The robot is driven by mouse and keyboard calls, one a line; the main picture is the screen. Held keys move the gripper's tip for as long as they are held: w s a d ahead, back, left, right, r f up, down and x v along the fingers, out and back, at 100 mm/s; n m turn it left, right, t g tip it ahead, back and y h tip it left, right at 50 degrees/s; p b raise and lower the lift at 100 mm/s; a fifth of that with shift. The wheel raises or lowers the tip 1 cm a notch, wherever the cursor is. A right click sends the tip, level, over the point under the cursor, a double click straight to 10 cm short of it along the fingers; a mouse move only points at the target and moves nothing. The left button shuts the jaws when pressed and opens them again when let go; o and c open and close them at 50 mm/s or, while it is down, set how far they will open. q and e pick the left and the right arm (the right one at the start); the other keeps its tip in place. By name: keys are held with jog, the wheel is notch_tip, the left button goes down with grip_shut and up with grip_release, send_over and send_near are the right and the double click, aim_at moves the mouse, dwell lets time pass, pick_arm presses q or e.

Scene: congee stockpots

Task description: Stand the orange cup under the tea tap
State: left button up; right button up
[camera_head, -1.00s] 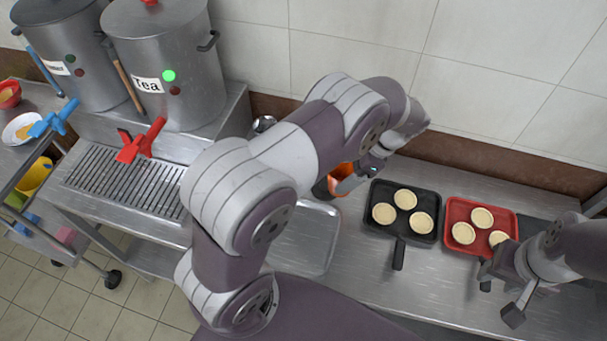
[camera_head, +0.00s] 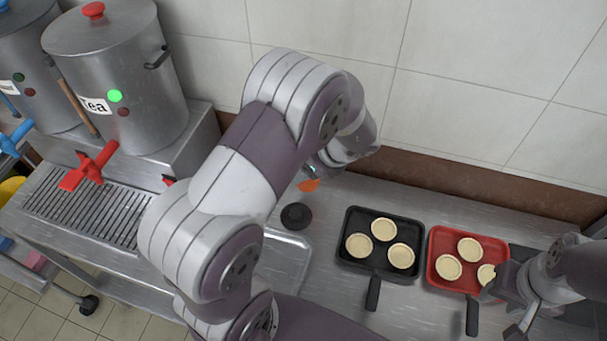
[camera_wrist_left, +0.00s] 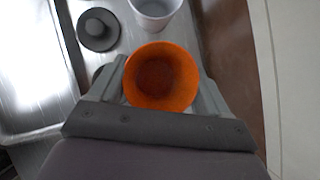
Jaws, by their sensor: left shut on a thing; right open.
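The orange cup (camera_head: 308,185) shows only as a small patch beneath my left arm in the head view. In the left wrist view the orange cup (camera_wrist_left: 160,78) is seen from above, its mouth open, between the fingers of my left gripper (camera_wrist_left: 163,85), which is shut on it. The tea pot (camera_head: 120,80), labelled "Tea" with a green light, stands at upper left. Its red tea tap (camera_head: 88,165) is over a slotted drip grate (camera_head: 125,237), well left of the cup. My right gripper (camera_head: 507,307) is open and empty at lower right.
A black pan (camera_head: 355,273) and a red pan (camera_head: 440,279) with pastry rounds lie on the counter. A dark round lid (camera_head: 296,216) and a metal tray (camera_head: 290,262) are near the cup. The left wrist view shows a white cup (camera_wrist_left: 153,14) close by.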

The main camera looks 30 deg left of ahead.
aim_at(307, 186)
pick_arm(q)
jog(key=f, duration=0.3)
jog(key=shift+s+a+f, duration=0.25)
jog(key=shift+a+f, duration=0.05)
jog(key=shift+w+f, duration=0.2)
jog(key=shift+f, duration=0.15)
jog(key=shift+s+f, duration=0.1)
jog(key=shift+f, duration=0.1)
jog(key=o, duration=1)
jog(key=shift+r, duration=0.1)
